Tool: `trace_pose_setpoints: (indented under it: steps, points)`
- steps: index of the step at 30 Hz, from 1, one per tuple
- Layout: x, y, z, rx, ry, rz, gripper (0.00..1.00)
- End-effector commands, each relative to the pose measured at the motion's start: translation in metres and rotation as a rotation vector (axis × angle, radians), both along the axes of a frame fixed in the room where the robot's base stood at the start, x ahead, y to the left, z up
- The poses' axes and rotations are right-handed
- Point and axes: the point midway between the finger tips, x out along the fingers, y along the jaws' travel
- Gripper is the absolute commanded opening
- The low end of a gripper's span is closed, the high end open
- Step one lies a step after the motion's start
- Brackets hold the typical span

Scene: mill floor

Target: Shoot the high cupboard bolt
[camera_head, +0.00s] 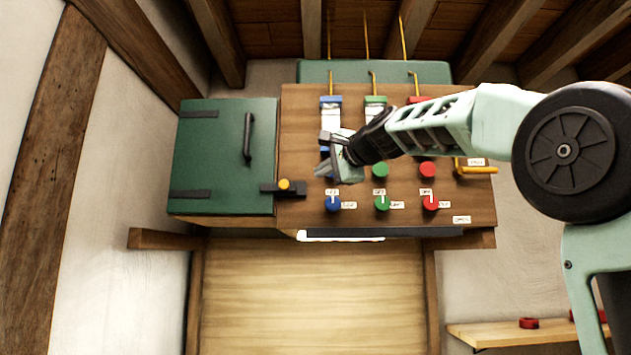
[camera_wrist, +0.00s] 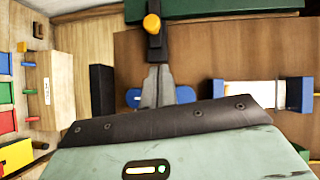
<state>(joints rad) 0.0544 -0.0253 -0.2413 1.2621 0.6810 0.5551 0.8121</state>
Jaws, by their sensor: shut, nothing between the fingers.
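The high cupboard (camera_head: 222,150) is a green box with a black vertical handle (camera_head: 247,135), and its door looks closed. The bolt (camera_head: 298,189) is a short dark bar at the door's lower right edge, with an orange knob (camera_head: 284,184). It lies across the seam between door and wooden panel; how far it is shot I cannot tell. In the wrist view the knob (camera_wrist: 152,24) stands just beyond my fingertips. My gripper (camera_head: 322,171) is shut and empty, in front of the panel, right of the knob and apart from it. It also shows in the wrist view (camera_wrist: 158,72).
The wooden panel (camera_head: 300,165) carries blue, green and red knobs in columns, such as the lower blue knob (camera_head: 333,203) close below my gripper. A yellow lever (camera_head: 478,170) is at its right. A shelf (camera_head: 520,332) stands at lower right.

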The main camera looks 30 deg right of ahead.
Motion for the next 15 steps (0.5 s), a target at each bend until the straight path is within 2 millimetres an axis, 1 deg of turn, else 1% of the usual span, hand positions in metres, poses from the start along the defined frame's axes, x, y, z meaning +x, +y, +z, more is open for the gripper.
trace_pose_setpoints:
  steps: [1,3,6,9,15]
  points:
    - [-0.009,-0.001,-0.002,0.001,-0.003,-0.001,0.0]
    - [-0.021,-0.001,-0.001,-0.001,-0.003,-0.001,0.0]
    - [-0.037,-0.002,0.001,0.001,-0.002,-0.001,0.0]
    - [-0.049,-0.002,0.004,0.0,-0.002,0.0,0.0]
    - [-0.058,-0.002,0.006,0.001,0.0,0.001,0.0]
